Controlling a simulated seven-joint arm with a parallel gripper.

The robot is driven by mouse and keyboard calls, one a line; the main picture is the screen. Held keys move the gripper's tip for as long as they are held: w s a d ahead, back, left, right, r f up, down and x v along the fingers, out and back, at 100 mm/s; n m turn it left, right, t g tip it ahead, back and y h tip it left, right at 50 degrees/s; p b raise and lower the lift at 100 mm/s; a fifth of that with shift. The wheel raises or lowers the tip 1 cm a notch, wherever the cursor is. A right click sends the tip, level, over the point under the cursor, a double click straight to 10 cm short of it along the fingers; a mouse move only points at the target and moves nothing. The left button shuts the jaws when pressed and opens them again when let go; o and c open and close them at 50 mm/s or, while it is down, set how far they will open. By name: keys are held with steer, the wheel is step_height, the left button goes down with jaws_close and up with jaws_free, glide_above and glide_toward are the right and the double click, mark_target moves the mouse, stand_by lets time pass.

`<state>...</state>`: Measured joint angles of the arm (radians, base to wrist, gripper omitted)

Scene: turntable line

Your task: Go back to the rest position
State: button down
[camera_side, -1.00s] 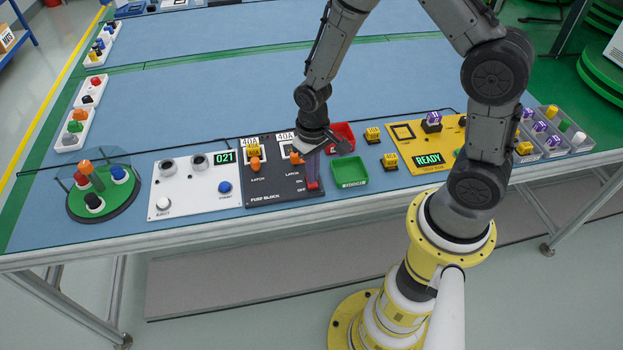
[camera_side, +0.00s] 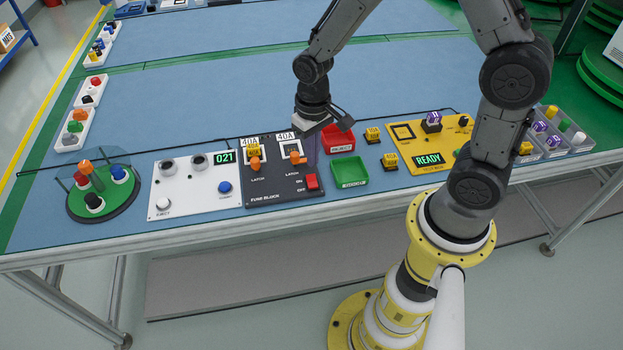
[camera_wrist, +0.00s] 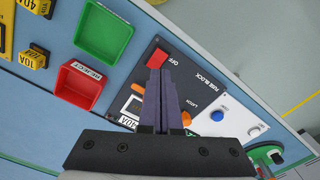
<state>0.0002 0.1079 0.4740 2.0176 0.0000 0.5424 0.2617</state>
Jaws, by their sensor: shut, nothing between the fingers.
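My gripper (camera_side: 316,148) is shut and empty, pointing down over the right part of the dark fuse block (camera_side: 262,190). In the wrist view its purple fingers (camera_wrist: 159,75) lie together in front of the block, apart from the red switch (camera_wrist: 158,57). The switch (camera_side: 312,181) stands clear of the fingers in the side view. The left 40A place holds a yellow fuse (camera_side: 252,148); the right one (camera_side: 293,148) shows a white frame with a dark middle. Orange latches (camera_side: 255,164) sit below both.
A red tray (camera_side: 338,140) is just right of my gripper, with a green tray (camera_side: 350,172) in front. Yellow fuses (camera_side: 389,161) lie beside them. A yellow tester reading READY (camera_side: 428,158) stands farther right. The white 021 panel (camera_side: 190,190) is left.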

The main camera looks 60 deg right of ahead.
step_height(320, 180, up, 17)
steer(key=s+t, duration=0.2)
steer(key=t, duration=0.3)
steer(key=s+r+n, duration=0.3)
steer(key=s, duration=1)
steer(key=shift+s+r+t, duration=0.2)
steer(key=shift+s+t, duration=0.1)
stand_by(0.5)
